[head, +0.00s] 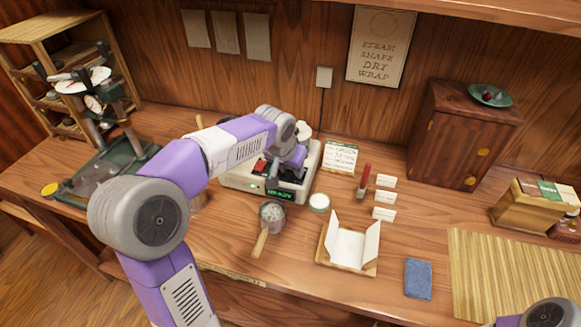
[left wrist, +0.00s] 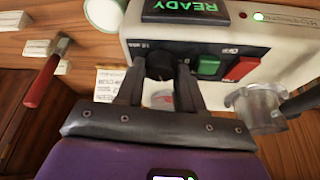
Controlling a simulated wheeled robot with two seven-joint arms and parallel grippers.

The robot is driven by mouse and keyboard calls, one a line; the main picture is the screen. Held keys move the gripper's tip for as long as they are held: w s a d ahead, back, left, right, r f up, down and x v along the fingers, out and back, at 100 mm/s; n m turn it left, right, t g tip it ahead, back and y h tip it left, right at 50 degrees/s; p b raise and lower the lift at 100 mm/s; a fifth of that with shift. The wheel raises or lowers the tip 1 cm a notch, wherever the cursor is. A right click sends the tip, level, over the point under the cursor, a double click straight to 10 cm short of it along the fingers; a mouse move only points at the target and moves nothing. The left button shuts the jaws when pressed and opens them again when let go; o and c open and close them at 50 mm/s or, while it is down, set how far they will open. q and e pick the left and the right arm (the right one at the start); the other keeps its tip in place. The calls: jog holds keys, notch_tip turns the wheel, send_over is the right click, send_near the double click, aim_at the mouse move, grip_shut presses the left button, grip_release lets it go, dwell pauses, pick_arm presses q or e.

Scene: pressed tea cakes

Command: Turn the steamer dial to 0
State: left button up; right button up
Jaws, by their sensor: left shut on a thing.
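The steamer (head: 236,181) is a pale box on the counter with a lit green READY display (head: 279,193). In the left wrist view its dark front panel holds the black dial (left wrist: 159,63), a green button (left wrist: 208,65) and a red button (left wrist: 241,69). My left gripper (left wrist: 160,78) has its two fingers on either side of the dial and is shut on it. The small marks around the dial are too blurred to read. In the head view my left arm hides the dial and fingertips. My right gripper is out of view.
A red-handled tool (head: 364,181), small white cards (head: 384,198) and an open wrapper tray (head: 347,262) are to the right. A press (head: 115,150) stands left.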

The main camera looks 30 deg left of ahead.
pick_arm(q)
jog(key=n+y, duration=0.1)
jog(key=n, duration=0.3)
jog(key=shift+d+n+y+b, duration=0.2)
jog(key=shift+n+y+b, duration=0.1)
jog(key=shift+y+b, duration=0.1)
jog(key=n+g+y, duration=0.1)
jog(key=n, duration=0.2)
jog(key=shift+w+n, duration=0.1)
jog(key=shift+n, duration=0.3)
jog(key=n+g+y, duration=0.1)
jog(key=n, duration=0.1)
jog(key=shift+d+n, duration=0.1)
jog(key=shift+n, duration=0.2)
jog(key=shift+w+n+g+p, duration=0.15)
jog(key=shift+n+g+p, duration=0.75)
jog(key=shift+n, duration=1.3)
jog(key=shift+f, duration=0.1)
jog(key=o, duration=1)
